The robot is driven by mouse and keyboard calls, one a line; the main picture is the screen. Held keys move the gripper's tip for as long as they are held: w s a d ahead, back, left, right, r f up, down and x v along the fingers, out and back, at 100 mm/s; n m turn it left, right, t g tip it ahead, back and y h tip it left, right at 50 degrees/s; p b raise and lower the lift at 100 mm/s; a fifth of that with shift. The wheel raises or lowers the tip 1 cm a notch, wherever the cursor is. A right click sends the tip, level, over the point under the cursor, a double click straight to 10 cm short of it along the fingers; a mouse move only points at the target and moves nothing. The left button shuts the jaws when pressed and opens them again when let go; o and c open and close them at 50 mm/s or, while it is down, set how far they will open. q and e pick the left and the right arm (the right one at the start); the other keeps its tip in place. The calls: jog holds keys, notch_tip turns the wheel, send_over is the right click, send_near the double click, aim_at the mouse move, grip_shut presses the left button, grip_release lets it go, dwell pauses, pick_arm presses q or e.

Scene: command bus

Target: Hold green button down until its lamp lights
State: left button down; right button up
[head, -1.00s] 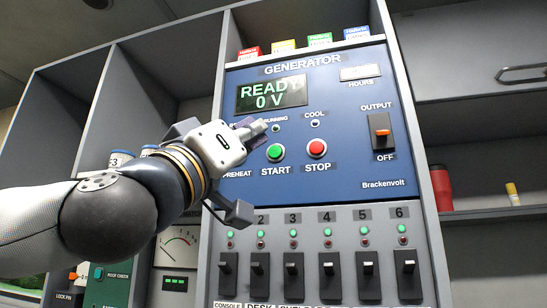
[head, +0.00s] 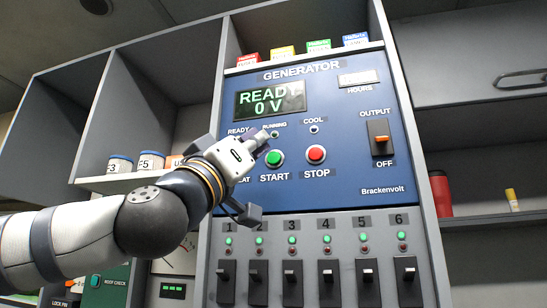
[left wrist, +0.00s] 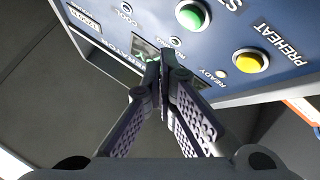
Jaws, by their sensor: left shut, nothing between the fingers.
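The green button (head: 275,158) sits above the START label on the blue generator panel (head: 330,215). It also shows at the top of the left wrist view (left wrist: 192,14). My left gripper (head: 262,138) is shut and empty, its tips just above and left of the green button in the head view. In the wrist view its tips (left wrist: 160,75) appear apart from the button. The RUNNING lamp (head: 275,134) looks unlit. The display (head: 270,101) reads READY 0 V. My right gripper is out of view.
A red STOP button (head: 316,154) is right of the green one. The yellow PREHEAT button (left wrist: 250,61) shows in the wrist view and is hidden behind my gripper in the head view. An OUTPUT switch (head: 380,138) is at right. Breaker switches (head: 293,283) line the lower panel.

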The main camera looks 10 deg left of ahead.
aim_at(274, 158)
pick_arm(q)
jog(key=w, duration=0.2)
jog(key=shift+w+d, duration=0.1)
jog(key=shift+w, duration=0.25)
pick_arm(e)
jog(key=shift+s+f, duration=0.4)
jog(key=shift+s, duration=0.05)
pick_arm(q)
jog(key=shift+s, duration=0.1)
dwell(0.6)
jog(key=shift+w, duration=0.45)
jog(key=shift+w+b, duration=0.3)
jog(key=shift+w, duration=0.15)
dwell(1.4)
jog(key=shift+s+p, duration=0.35)
jog(key=shift+s, duration=0.5)
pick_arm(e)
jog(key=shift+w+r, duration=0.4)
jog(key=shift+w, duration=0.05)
